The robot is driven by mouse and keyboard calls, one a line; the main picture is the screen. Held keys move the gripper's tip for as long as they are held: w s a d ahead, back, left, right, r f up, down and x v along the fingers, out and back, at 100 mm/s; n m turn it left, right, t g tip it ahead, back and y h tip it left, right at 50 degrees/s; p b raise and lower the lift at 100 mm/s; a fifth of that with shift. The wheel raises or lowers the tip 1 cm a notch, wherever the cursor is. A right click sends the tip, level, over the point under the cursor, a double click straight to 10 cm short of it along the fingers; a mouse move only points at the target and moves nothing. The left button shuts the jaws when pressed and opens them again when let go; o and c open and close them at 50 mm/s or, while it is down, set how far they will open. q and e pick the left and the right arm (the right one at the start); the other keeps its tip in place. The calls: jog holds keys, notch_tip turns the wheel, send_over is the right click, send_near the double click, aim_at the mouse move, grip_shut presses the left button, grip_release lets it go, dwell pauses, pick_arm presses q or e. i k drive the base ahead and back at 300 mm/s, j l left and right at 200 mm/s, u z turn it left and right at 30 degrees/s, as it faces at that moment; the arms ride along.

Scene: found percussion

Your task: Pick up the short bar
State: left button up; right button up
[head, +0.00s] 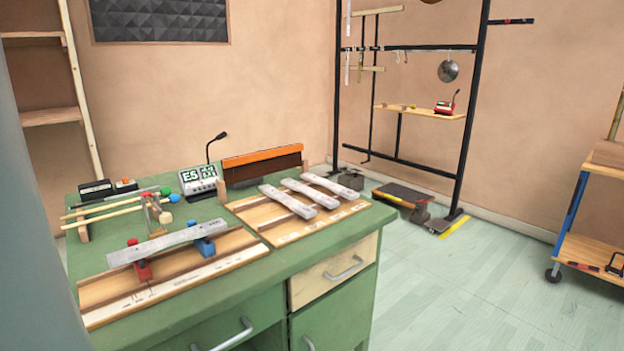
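Three pale metal bars lie side by side across the wooden board (259,218) on the right of the green desk: a left bar (287,201), a middle bar (310,192) and a right bar (328,184). They look close in length, and I cannot tell for sure which is the short bar. A longer metal bar (168,242) rests across a red support (143,270) and a blue support (205,246) on the left wooden board (110,291). Neither of my grippers is in view.
Mallets (115,211) lie on a rest at the desk's back left. A tuner with a microphone (198,180) and an orange-topped block (262,161) stand behind the boards. A black rack (466,130) stands at the back, a wooden cart (592,250) at right.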

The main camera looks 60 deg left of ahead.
aim_at(348, 194)
jog(key=i+j+u, duration=0.1)
jog(key=i+u, duration=0.25)
jog(key=u, duration=0.15)
jog(key=i+u, duration=0.3)
jog(key=u, duration=0.2)
jog(key=i+l+u, duration=0.25)
jog(key=u, duration=0.2)
jog(key=i, duration=0.1)
